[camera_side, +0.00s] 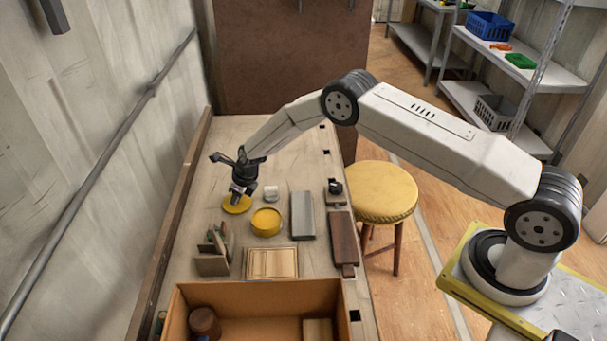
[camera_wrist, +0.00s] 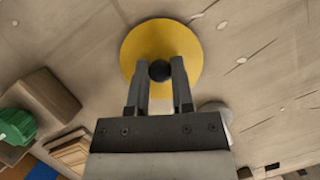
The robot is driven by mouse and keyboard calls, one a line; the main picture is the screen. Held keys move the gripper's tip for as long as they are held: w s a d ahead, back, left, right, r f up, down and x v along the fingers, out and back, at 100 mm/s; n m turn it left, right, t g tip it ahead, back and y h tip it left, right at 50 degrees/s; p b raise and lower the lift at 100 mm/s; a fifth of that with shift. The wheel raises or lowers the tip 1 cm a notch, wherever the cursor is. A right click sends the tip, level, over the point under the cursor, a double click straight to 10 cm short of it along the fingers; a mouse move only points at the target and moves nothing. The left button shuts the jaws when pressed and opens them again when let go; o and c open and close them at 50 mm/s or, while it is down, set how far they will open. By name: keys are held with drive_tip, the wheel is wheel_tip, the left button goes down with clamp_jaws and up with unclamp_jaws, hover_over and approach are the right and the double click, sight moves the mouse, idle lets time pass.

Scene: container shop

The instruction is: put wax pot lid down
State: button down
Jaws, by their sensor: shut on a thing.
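The wax pot lid (camera_side: 237,205) is a flat yellow disc at the left of the bench, behind and left of the yellow wax pot (camera_side: 267,222). In the wrist view the lid (camera_wrist: 160,42) shows its dark round knob (camera_wrist: 160,71). My gripper (camera_side: 238,194) is shut on this knob, with one finger on each side (camera_wrist: 160,88). The lid looks level and is at or very near the bench top; I cannot tell whether it touches. The pot stands upright and apart from the lid.
A small white jar (camera_side: 271,193) stands close right of the lid. A grey block (camera_side: 303,216), a tool holder (camera_side: 213,265) and a wooden board (camera_side: 272,250) surround the pot. An open cardboard box (camera_side: 254,296) is at the front. Bare bench lies behind the lid.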

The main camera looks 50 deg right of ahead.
drive_tip(key=shift+f, duration=0.2)
drive_tip(key=shift+c, duration=2.4)
unclamp_jaws()
drive_tip(key=shift+r, duration=0.15)
drive_tip(key=shift+s+d+r, duration=0.1)
drive_tip(key=shift+s+r, duration=0.1)
drive_tip(key=shift+r, duration=0.45)
drive_tip(key=v, duration=1)
drive_tip(key=shift+s+r, duration=0.25)
drive_tip(key=shift+r, duration=0.1)
